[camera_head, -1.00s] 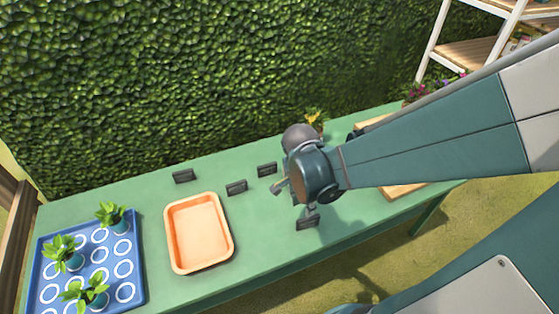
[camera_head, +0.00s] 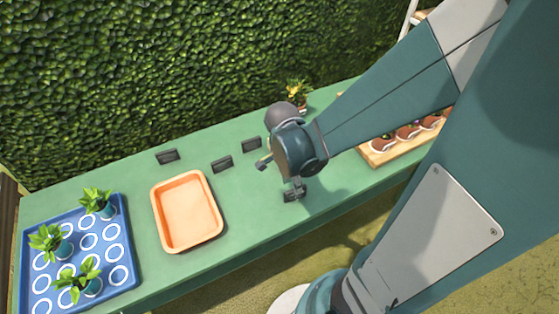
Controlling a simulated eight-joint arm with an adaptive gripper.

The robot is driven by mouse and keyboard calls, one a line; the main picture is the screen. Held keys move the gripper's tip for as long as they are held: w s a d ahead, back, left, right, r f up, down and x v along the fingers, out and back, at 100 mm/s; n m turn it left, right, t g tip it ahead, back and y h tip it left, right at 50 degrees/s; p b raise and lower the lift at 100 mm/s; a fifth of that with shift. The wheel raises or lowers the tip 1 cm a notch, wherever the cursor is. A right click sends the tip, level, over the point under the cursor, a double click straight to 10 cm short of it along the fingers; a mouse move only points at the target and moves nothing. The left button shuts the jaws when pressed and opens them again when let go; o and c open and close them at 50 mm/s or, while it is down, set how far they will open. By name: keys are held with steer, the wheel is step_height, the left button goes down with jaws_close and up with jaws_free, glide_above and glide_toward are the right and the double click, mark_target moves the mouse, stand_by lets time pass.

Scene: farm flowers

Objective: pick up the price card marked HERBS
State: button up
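Several small dark price cards stand on the green table (camera_head: 135,180). One card (camera_head: 167,157) is at the back left, one card (camera_head: 222,163) is near the middle, and another card (camera_head: 251,145) is just right of it. A further dark card (camera_head: 293,196) shows below my gripper. I cannot read any lettering, so I cannot tell which says HERBS. My gripper (camera_head: 279,177) is over the table, with its fingers spread apart. One finger points left toward the middle cards; the other is close to the lower card. I cannot tell whether it touches that card.
An orange tray (camera_head: 158,222) lies left of my gripper. A blue tray (camera_head: 128,235) with potted seedlings is at the far left. A yellow-flowered plant (camera_head: 297,92) stands behind my gripper. A wooden tray (camera_head: 380,157) with small pots is at right. A hedge (camera_head: 150,70) backs the table.

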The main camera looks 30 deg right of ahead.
steer(key=shift+d+f, duration=0.1)
steer(key=shift+f, duration=0.55)
steer(key=shift+f, duration=0.1)
steer(key=shift+d+f+b, duration=0.15)
steer(key=shift+f+b, duration=0.5)
steer(key=shift+f, duration=0.6)
steer(key=shift+d+f+b, duration=0.15)
steer(key=shift+f+b, duration=0.5)
steer(key=shift+f, duration=0.55)
jaws_close()
